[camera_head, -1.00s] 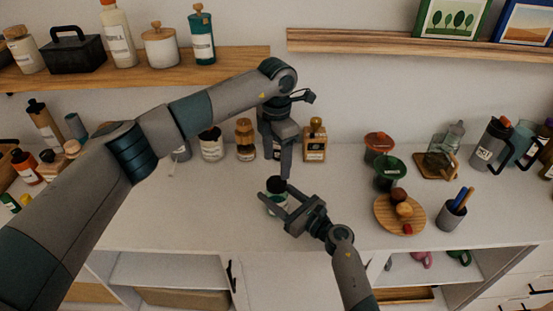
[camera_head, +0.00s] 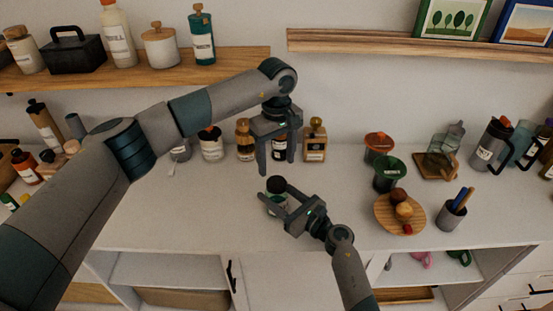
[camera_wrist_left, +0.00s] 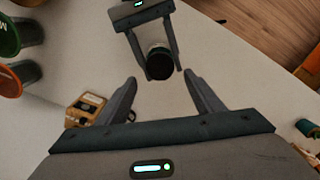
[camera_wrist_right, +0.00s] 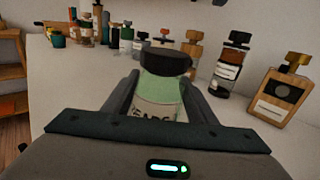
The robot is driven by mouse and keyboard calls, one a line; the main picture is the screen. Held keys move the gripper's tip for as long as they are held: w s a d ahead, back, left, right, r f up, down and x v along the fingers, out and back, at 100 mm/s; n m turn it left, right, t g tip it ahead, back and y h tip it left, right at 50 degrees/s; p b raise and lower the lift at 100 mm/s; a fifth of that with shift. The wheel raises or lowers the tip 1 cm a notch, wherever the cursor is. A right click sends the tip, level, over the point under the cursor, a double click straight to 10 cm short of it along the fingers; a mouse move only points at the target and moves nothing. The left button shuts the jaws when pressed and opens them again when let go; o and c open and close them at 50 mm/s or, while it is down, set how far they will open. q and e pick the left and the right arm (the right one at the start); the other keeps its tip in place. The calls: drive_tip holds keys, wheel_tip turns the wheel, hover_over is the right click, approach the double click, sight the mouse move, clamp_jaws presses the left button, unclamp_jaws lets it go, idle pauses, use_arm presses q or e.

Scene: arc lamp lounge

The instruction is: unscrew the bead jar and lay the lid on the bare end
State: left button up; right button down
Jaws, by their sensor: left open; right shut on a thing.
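The bead jar (camera_head: 276,201) is a small jar with a pale green upper part and a label, standing on the white counter (camera_head: 220,210). Its black lid (camera_head: 276,184) is on top; the jar also fills the middle of the right wrist view (camera_wrist_right: 160,95). My right gripper (camera_head: 275,203) is shut around the jar's body. My left gripper (camera_head: 277,170) is open and empty, above and behind the jar. In the left wrist view the lid (camera_wrist_left: 160,64) lies ahead between the open fingers, apart from them. Part of the jar's label is hidden by my right gripper.
Green (camera_head: 389,174) and orange (camera_head: 378,147) pots, a round board (camera_head: 398,213) and a pen cup (camera_head: 450,217) are on the right. The counter left of the jar is mostly clear.

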sight(277, 182)
use_arm(q)
drive_tip(key=shift+m, duration=1.2)
drive_tip(key=shift+f, duration=0.1)
drive_tip(key=shift+f, duration=3.95)
drive_tip(key=shift+c, duration=0.2)
